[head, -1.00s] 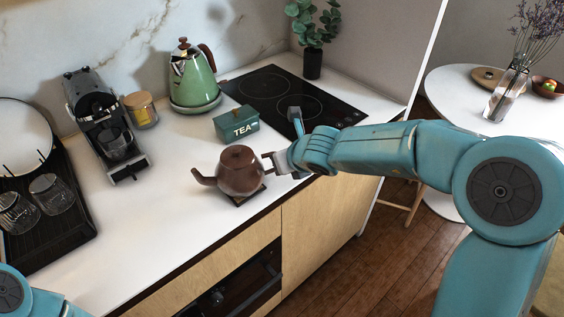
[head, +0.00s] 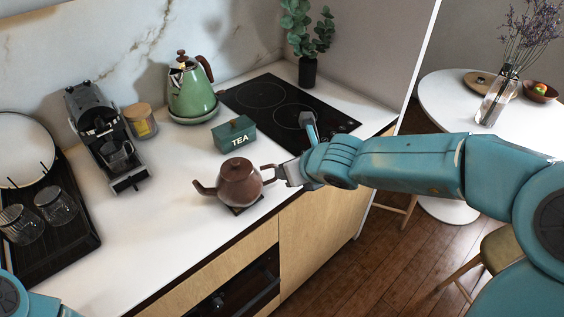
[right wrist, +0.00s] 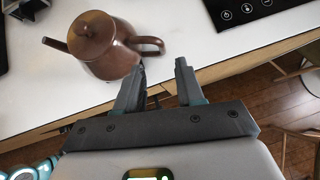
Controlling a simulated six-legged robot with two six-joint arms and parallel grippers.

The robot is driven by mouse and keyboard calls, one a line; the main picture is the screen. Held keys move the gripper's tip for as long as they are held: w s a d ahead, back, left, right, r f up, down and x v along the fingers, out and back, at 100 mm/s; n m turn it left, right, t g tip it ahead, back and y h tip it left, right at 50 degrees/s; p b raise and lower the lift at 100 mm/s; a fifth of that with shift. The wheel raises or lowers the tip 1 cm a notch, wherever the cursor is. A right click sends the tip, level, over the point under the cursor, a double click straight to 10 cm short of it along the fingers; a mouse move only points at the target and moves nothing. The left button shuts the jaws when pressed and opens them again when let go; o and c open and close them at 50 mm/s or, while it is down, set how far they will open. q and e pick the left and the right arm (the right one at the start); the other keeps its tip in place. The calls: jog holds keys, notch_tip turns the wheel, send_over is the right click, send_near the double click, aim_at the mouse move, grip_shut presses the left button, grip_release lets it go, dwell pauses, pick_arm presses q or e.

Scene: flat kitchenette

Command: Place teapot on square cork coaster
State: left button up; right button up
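The brown teapot (head: 239,183) stands upright on the worktop near its front edge, spout to the left and handle to the right. The square coaster (head: 247,207) shows as a dark patch under the teapot; most of it is hidden. My right gripper (head: 279,172) is just right of the handle. In the right wrist view the teapot (right wrist: 100,45) is beyond the fingers, and my right gripper (right wrist: 160,72) has its fingers apart with nothing between them. The handle is just past the fingertips. My left gripper is not in view.
A green tea box (head: 234,134) stands behind the teapot, with a green kettle (head: 192,95) and black hob (head: 285,103) further back. A coffee machine (head: 105,135) and a dark tray (head: 75,235) with glasses are on the left. The worktop left of the teapot is clear.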

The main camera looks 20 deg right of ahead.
jog(key=s+f+n+g+h+p, duration=0.15)
jog(key=s+f+n, duration=0.25)
jog(key=f+n, duration=0.4)
jog(key=s+f+n+g+y, duration=0.1)
jog(key=s+f+n+g, duration=0.25)
jog(key=f+n, duration=0.4)
jog(key=s+a+f+n+g+y, duration=0.1)
jog(key=s+a+f+n, duration=0.3)
jog(key=s+f+n, duration=0.3)
jog(key=s+a+f+n+g+y, duration=0.2)
jog(key=s+a+f+n, duration=0.3)
jog(key=s+f+n, duration=0.3)
jog(key=shift+s+f+n, duration=0.3)
jog(key=shift+f+n, duration=0.05)
jog(key=shift+n, duration=0.5)
